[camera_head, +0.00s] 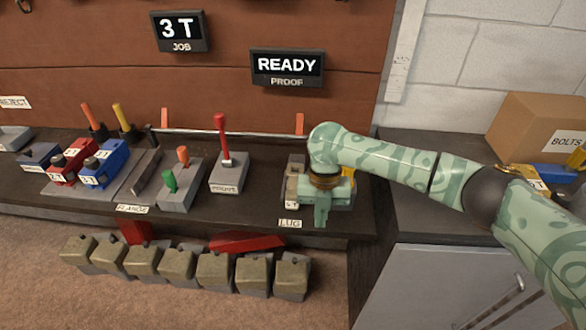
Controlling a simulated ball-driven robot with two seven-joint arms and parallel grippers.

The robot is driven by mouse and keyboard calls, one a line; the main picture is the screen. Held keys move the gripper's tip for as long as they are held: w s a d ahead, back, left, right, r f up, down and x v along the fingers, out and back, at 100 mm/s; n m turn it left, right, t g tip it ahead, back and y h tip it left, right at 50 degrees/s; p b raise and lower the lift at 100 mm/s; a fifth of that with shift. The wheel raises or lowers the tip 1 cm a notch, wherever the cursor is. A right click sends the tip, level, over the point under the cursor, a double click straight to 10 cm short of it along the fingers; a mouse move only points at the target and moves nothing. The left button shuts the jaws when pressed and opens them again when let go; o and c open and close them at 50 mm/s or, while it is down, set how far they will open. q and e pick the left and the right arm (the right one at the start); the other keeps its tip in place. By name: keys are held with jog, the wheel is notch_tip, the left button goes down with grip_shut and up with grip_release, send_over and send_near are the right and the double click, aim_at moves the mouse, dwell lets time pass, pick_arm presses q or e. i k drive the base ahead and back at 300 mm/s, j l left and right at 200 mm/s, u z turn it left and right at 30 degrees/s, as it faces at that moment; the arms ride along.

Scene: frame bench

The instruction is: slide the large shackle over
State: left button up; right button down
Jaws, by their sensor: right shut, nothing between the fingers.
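My right gripper (322,212) points down at the LUG station, above the LUG label (290,224). It is shut and empty. A grey and yellowish item (345,192) stands right behind and beside it, mostly hidden by the gripper and wrist. It may be the large shackle, but its shape cannot be made out. I cannot tell whether the gripper touches it. My left gripper is not in view.
The mount block with a red lever (222,140) and the flange block with green and orange handles (180,185) stand left. Red and blue blocks (103,165) sit further left. A BOLTS box (530,125) is at right. Several olive-topped blocks (215,268) line the front below.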

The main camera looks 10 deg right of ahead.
aim_at(294, 186)
jog(key=i, duration=0.85)
